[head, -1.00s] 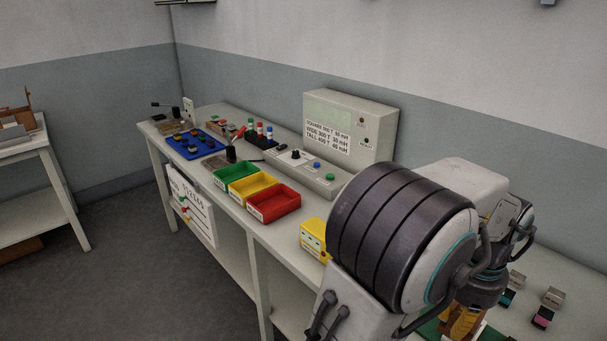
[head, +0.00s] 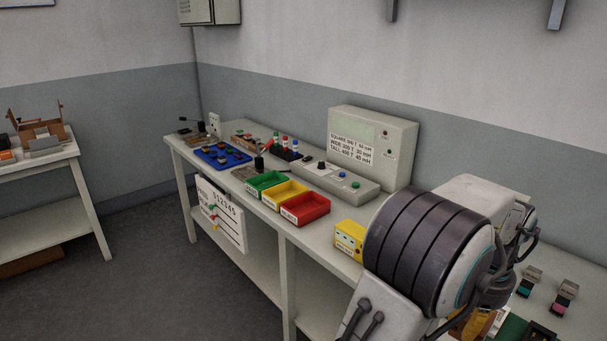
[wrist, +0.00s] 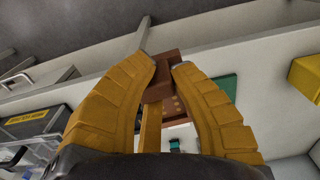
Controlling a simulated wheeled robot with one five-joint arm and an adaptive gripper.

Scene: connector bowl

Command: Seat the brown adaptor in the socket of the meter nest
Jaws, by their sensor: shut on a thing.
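In the wrist view the two yellow fingers of my gripper (wrist: 166,66) are closed on a brown block, the brown adaptor (wrist: 160,88), held between the fingertips. In the head view my arm hides most of the gripper and the adaptor; only a bit of yellow finger shows at the lower right edge. The grey meter (head: 372,145) with a printed label stands against the wall, with a low grey console (head: 340,183) in front. I cannot make out which part is the nest socket. The adaptor is apart from the meter.
Green, yellow and red bins (head: 303,209) line the bench front, beside a yellow box (head: 349,238). A blue tray (head: 222,155) of small parts is farther left. Small connectors (head: 562,297) lie at right. A second table (head: 45,160) stands far left.

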